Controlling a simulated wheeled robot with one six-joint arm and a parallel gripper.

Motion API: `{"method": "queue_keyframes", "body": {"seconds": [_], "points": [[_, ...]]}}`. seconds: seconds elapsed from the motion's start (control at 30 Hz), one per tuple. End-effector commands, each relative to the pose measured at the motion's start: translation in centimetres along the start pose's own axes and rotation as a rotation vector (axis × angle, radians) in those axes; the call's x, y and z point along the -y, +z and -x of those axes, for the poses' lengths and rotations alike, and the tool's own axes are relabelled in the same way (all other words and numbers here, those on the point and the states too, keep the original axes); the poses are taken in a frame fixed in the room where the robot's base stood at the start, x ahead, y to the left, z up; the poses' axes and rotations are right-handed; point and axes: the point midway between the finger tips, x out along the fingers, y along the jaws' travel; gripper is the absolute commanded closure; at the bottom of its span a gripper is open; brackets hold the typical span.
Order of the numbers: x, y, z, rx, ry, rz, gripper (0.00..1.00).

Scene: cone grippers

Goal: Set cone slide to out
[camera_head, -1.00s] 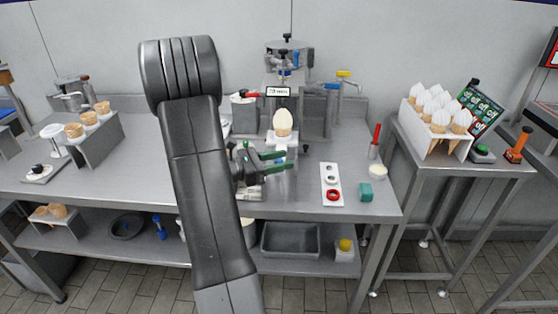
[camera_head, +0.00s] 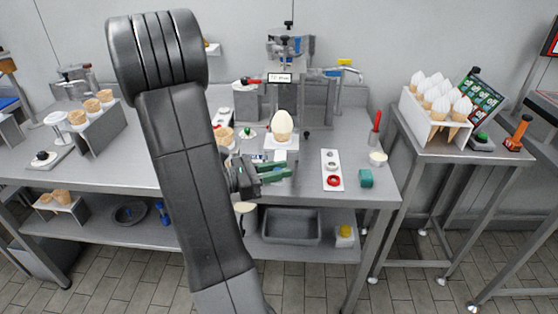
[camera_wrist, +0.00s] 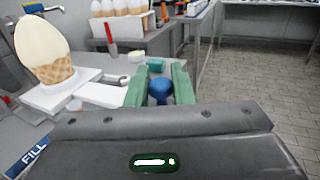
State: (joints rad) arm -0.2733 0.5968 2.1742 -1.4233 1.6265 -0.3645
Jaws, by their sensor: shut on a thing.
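A waffle cone with a tall cream-white top (camera_head: 282,125) stands upright on the white cone slide (camera_head: 281,143) in front of the machine. In the wrist view the cone (camera_wrist: 46,50) and the white slide plate (camera_wrist: 95,95) are at the left. My gripper (camera_head: 276,172), with green fingers, is at the near side of the slide, close to the table's front edge. In the wrist view its fingers (camera_wrist: 160,88) are closed around a blue knob (camera_wrist: 160,91). The link between knob and slide is hidden.
A rack of white-topped cones (camera_head: 437,103) is on the right table. A blue FILL label (camera_wrist: 27,150) shows at lower left.

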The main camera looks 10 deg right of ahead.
Motion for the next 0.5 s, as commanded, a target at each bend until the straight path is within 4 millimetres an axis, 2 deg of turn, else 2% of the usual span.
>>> {"method": "queue_keyframes", "body": {"seconds": [0.3, 0.33, 0.4, 0.5], "points": [[0.53, -0.1, 0.06, 0.0, -0.006, 0.006, 1.0], [0.53, -0.11, 0.06, 0.0, -0.006, 0.007, 0.75], [0.52, -0.11, 0.05, 0.0, -0.006, 0.006, 0.61], [0.47, -0.07, 0.06, 0.001, -0.005, 0.005, 0.59]]}}
